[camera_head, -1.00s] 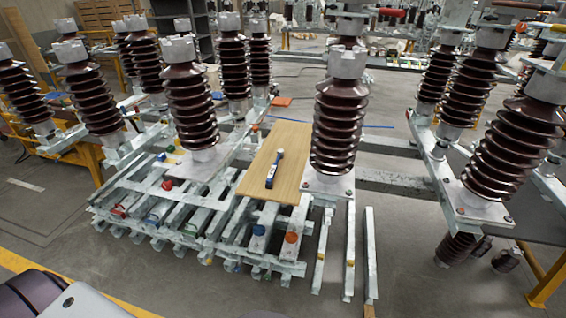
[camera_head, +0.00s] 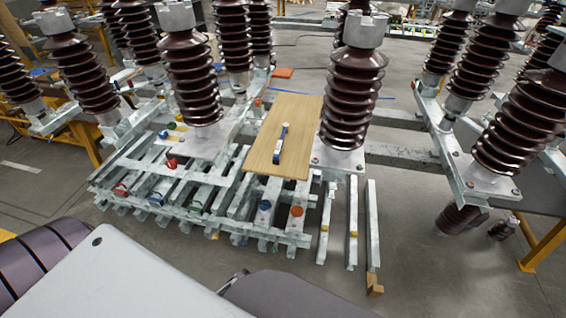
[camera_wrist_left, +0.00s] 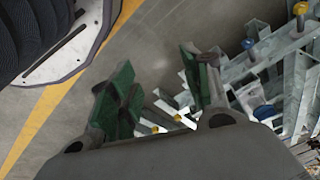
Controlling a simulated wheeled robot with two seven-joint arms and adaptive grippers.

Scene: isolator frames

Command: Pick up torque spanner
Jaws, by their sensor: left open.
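The torque spanner (camera_head: 281,143) is a small blue and dark tool with a pale middle. It lies flat on a light wooden board (camera_head: 297,112) in the head view, its length running roughly away from me. The board rests on the metal frames. My left gripper (camera_wrist_left: 155,95) shows in the left wrist view with its green-padded fingers apart and nothing between them. It is above the floor and metal bars; the spanner is not visible in that view. My left gripper does not show in the head view. My right gripper is in neither view.
Brown ribbed insulators stand close to the board, one at its right (camera_head: 352,95) and one at its left (camera_head: 191,75). Stacked metal bars (camera_head: 170,190) with coloured caps lie at the front left. Upright-ended loose bars (camera_head: 372,225) lie at the right. The floor (camera_head: 440,285) is clear there.

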